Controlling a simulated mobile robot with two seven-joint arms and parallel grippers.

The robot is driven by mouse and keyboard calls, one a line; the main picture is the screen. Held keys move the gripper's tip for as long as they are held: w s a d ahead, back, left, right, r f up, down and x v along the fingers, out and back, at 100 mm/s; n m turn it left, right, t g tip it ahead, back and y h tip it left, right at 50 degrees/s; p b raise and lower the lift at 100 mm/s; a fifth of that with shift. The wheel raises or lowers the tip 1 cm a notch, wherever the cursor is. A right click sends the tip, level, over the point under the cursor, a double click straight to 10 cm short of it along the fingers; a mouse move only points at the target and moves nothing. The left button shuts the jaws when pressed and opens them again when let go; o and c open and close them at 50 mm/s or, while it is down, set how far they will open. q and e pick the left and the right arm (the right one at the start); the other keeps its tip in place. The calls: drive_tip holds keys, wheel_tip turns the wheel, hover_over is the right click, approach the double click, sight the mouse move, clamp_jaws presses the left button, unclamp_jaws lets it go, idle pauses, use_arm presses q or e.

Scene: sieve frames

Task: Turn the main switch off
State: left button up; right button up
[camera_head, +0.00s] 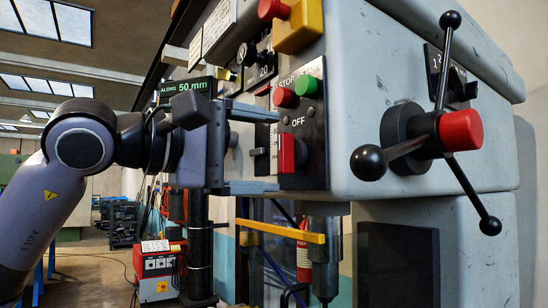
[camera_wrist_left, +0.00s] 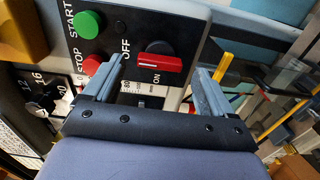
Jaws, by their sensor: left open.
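The main switch (camera_head: 289,153) is a red handle on a black base, low on the black control panel of the grey machine. It also shows in the left wrist view (camera_wrist_left: 158,62), its red bar lying across the picture. An OFF label is above it in the head view; an ON label is beside it in the wrist view. My left gripper (camera_head: 272,150) is open and empty, facing the panel. One finger is above the switch and one below, in the head view. In the wrist view the gripper (camera_wrist_left: 160,68) has the switch between its fingertips. Contact cannot be told.
A red stop button (camera_head: 283,97) and a green start button (camera_head: 306,86) sit just above. A yellow box with a red button (camera_head: 296,22) is higher. A three-armed handle with a red hub (camera_head: 460,130) juts out at right. A yellow bar (camera_head: 280,231) lies below.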

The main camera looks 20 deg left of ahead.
use_arm(q)
drive_tip(key=v, duration=0.4)
drive_tip(key=shift+s+a+b, duration=0.15)
drive_tip(key=shift+s+b, duration=0.05)
drive_tip(key=shift+b, duration=0.2)
